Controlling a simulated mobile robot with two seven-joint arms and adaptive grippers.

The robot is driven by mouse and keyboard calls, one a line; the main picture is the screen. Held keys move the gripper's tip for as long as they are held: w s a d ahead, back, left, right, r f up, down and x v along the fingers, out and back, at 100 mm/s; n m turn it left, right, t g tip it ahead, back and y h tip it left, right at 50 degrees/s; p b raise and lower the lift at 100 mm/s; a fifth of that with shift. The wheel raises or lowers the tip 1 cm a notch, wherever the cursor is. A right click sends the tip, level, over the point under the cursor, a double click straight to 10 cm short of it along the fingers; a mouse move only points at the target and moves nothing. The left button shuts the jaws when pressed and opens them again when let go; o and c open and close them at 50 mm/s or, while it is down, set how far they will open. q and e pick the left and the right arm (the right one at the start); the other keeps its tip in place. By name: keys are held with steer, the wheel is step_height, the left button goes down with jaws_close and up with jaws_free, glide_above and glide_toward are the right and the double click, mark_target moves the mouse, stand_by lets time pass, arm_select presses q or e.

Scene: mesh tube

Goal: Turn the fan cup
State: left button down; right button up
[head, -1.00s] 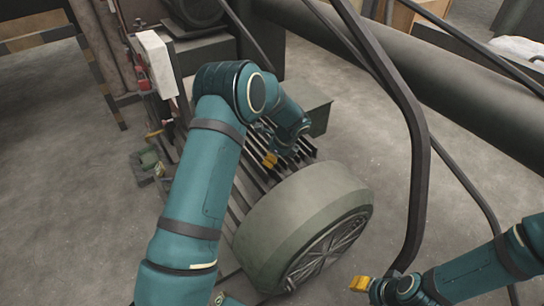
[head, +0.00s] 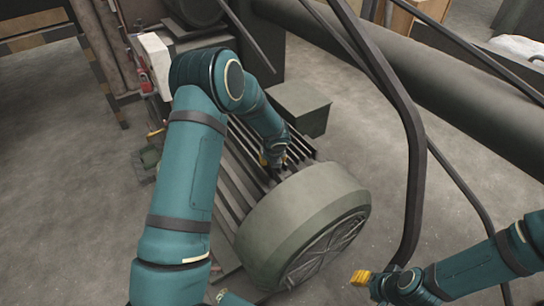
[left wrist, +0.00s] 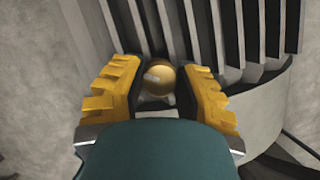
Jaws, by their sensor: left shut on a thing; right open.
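The fan cup appears to be the large grey-green round cover (head: 300,212) at the front end of a finned motor body (head: 232,190). Its ribbed end face (head: 325,250) points to the lower right. My left gripper (head: 272,160) is over the fins, just behind the cover. In the left wrist view, its yellow fingers (left wrist: 158,92) are shut on a round brass-coloured knob (left wrist: 160,79) in front of the dark fins. The arm partly hides the motor. My right gripper (head: 361,278) is open and empty, to the right of the cover's end face.
A dark bent bar (head: 414,180) rises between the cover and my right arm. A thick dark pipe (head: 430,70) crosses the back right. A grey box (head: 300,106) stands behind the fins. Bare concrete floor (head: 70,200) lies at the left.

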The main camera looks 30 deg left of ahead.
arm_select(q)
steer(key=m+h+p, duration=0.1)
steer(key=m+p, duration=0.2)
steer(key=m+h+p, duration=0.1)
steer(key=m+p, duration=0.2)
steer(key=shift+s+r+t, duration=0.1)
steer(key=shift+t, duration=0.3)
steer(key=shift+a+m+h+p, duration=0.1)
steer(key=shift+m+h+p, duration=0.45)
steer(key=shift+m, duration=0.65)
steer(key=shift+m+h, duration=0.25)
steer(key=shift+m, duration=0.55)
steer(key=c, duration=0.6)
jaws_free()
steer(key=shift+w, duration=0.2)
steer(key=v, duration=1.1)
steer(key=shift+s+r, duration=0.2)
steer(key=shift+r, duration=0.15)
